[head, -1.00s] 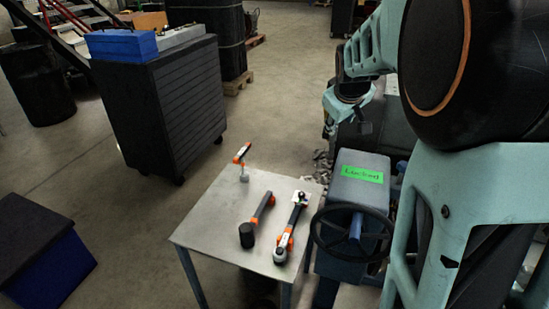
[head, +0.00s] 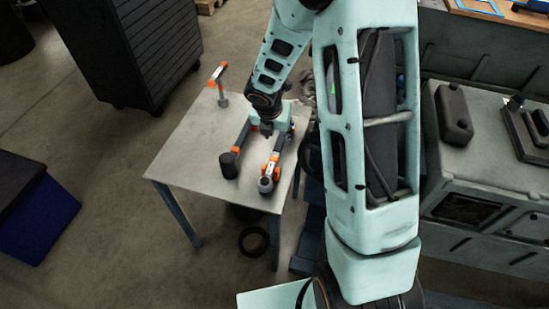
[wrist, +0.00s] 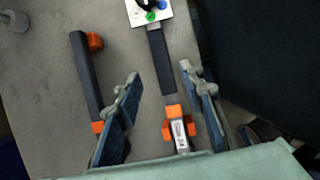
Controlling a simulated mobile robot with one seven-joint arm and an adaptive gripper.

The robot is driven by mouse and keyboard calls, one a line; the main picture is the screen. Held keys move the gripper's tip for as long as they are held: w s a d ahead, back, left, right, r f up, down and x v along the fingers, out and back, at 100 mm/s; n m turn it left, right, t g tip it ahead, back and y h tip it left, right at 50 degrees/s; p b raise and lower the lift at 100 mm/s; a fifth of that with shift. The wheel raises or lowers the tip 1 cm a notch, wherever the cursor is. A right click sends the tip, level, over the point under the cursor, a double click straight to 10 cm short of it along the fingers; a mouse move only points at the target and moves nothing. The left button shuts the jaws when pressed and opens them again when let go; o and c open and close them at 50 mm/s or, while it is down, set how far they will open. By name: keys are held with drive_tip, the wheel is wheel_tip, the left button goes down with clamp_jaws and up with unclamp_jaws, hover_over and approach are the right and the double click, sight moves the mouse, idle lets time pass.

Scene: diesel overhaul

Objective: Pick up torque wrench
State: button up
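The torque wrench, a black-shafted tool with orange parts and a round grey head (head: 266,183), lies on the grey table (head: 185,152). In the wrist view its dark shaft (wrist: 160,62) runs upward from an orange part with a white label. A white card with coloured dots (wrist: 152,12) is at its far end. My gripper (wrist: 160,72) is open, with one finger on each side of the shaft and gaps on both sides. In the head view my gripper (head: 272,127) is over the wrench's far part and hides it. I cannot tell its exact height.
A black-headed mallet with orange on its handle (head: 229,164) lies close left of the wrench. A dark wheel (head: 312,155) is beside the right edge. The table's left part is clear.

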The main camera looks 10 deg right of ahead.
sight(280, 140)
drive_tip(key=x, duration=0.2)
drive_tip(key=b+x, duration=0.1)
drive_tip(key=x, duration=0.2)
drive_tip(key=b+x, duration=0.1)
drive_tip(key=x, duration=0.1)
drive_tip(key=shift+w+d+f, duration=0.15)
drive_tip(key=shift+d+f, duration=0.05)
drive_tip(key=shift+d, duration=0.15)
drive_tip(key=shift+r, duration=0.1)
drive_tip(key=shift+c, duration=0.2)
clamp_jaws()
